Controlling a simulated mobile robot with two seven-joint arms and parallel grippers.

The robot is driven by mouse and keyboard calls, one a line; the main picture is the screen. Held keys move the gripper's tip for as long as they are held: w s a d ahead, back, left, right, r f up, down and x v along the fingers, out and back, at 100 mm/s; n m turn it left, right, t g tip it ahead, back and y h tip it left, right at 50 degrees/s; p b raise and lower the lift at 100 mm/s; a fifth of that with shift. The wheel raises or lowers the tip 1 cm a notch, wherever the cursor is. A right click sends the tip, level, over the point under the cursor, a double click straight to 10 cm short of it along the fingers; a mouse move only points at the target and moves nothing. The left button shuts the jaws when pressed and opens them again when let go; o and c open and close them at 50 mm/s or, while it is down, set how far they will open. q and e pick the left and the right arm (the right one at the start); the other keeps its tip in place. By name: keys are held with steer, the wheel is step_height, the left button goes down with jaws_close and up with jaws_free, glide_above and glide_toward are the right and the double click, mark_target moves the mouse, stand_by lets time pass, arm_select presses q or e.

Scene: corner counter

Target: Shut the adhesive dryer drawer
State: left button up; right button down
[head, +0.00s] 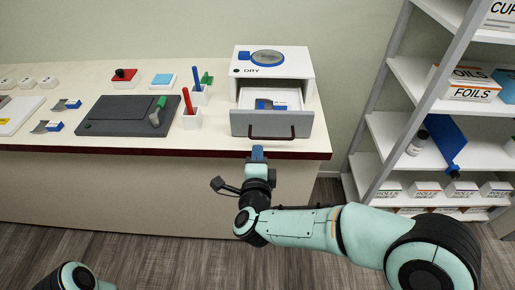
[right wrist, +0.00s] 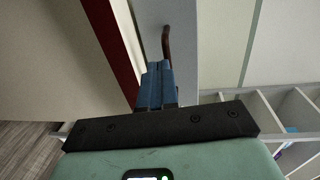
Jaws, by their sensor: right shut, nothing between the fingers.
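The adhesive dryer (head: 296,62) is a white box marked DRY with a round blue-rimmed top, at the right end of the counter. Its drawer (head: 245,124) is pulled out, with a grey front, a dark handle (head: 272,137) and a blue item (head: 270,104) lying inside. My right gripper (head: 258,152) is shut and empty, just in front of and below the drawer front, left of the handle's middle. In the right wrist view its blue fingers (right wrist: 157,82) are together near the brown handle (right wrist: 167,43); whether they touch the drawer front is unclear. My left gripper is not in view.
The counter's dark red front edge (head: 150,153) runs below the drawer. A white cup with a red-handled tool (head: 191,119) stands left of the dryer, near a grey board (head: 118,116). White shelving (head: 383,120) stands at the right, across a floor gap.

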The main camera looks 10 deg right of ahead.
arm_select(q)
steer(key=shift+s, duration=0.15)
arm_select(e)
steer(key=shift+w+d+r, duration=0.15)
steer(key=shift+w+d, duration=0.1)
steer(key=shift+w, duration=0.6)
steer(key=shift+w, duration=0.15)
